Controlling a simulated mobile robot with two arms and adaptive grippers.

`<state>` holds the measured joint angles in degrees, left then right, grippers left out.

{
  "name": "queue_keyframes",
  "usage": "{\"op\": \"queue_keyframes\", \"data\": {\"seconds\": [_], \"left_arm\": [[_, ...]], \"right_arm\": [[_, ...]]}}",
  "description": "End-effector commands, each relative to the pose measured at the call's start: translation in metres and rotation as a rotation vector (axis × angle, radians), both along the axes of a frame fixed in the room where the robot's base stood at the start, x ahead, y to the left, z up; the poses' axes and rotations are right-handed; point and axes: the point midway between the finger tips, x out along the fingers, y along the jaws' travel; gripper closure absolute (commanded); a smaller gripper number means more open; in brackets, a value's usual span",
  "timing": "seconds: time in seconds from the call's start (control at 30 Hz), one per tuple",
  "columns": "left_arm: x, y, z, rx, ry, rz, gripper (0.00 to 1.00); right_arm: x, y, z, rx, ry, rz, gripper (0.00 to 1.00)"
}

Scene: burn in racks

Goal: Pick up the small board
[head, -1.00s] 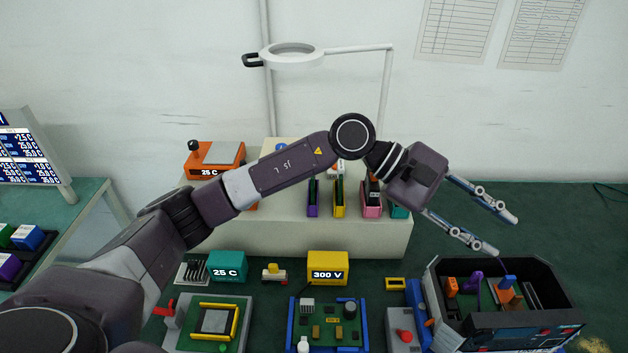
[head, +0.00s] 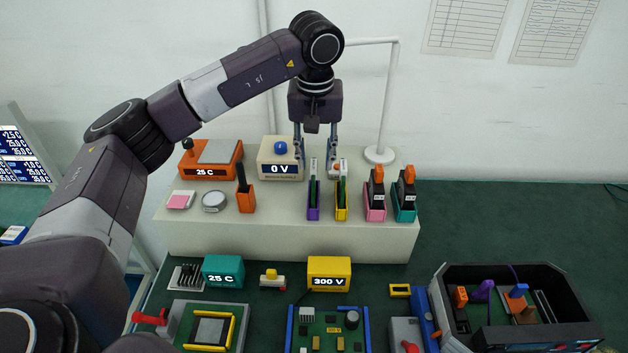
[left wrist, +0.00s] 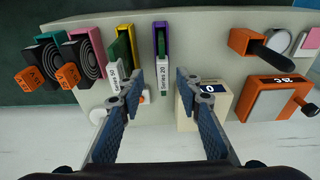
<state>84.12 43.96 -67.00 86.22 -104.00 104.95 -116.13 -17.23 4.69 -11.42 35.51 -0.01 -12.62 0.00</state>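Two thin upright boards with white labels stand in slotted holders on the pale raised bench. One board (head: 314,184) is in a purple holder (head: 314,214); its label reads "Series 20" in the left wrist view (left wrist: 162,72). The other board (head: 343,188) is in a yellow holder (head: 341,214), and it also shows in the left wrist view (left wrist: 117,72). I cannot tell which is called the small board. My left gripper (head: 315,168) points down, open and empty, its fingers either side of the purple holder's board in the wrist view (left wrist: 159,84). My right gripper is not in view.
Pink (head: 375,212) and teal (head: 404,212) holders with black-and-orange modules stand to the right. A 0 V box (head: 281,168) is close behind the left finger. An orange 25 C unit (head: 211,170) is farther left. A lamp post (head: 387,100) rises at the back.

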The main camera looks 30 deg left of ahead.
Motion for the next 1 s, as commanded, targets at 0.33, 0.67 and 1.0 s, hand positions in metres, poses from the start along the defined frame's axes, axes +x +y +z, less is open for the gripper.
{"op": "queue_keyframes", "data": {"seconds": [0.33,0.67,1.0], "left_arm": [[0.002,0.005,-0.038,-0.002,0.001,0.000,0.68],[0.002,0.005,-0.039,-0.002,0.000,0.000,0.82],[0.003,0.005,-0.038,-0.002,0.000,0.000,1.00]], "right_arm": [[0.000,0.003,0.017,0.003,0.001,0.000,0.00],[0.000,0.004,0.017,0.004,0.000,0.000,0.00],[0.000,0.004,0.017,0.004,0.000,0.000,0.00]]}}
